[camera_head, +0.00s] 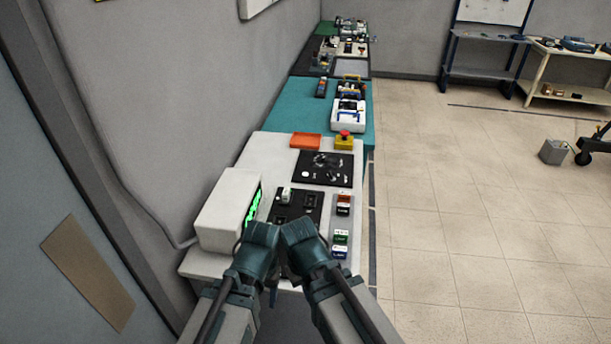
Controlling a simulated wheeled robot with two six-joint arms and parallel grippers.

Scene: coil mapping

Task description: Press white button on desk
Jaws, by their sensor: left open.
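The white desk (265,150) runs along the wall in front of me. A small white round button (305,174) is on a black panel (335,175) in the desk's middle. A small white block (286,195) stands on another dark panel (312,202), nearer to me. My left gripper (261,236) is open at the desk's near end, short of the round button. My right gripper (297,233) is close beside it on the right; its fingers are hidden, so I cannot tell its state. Both arms cover part of the near panel.
A white box with a green display (228,210) stands at the desk's left. Coloured blocks (341,238) line the right edge. An orange tray (306,141) and a yellow box with a red button (344,140) are at the back.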

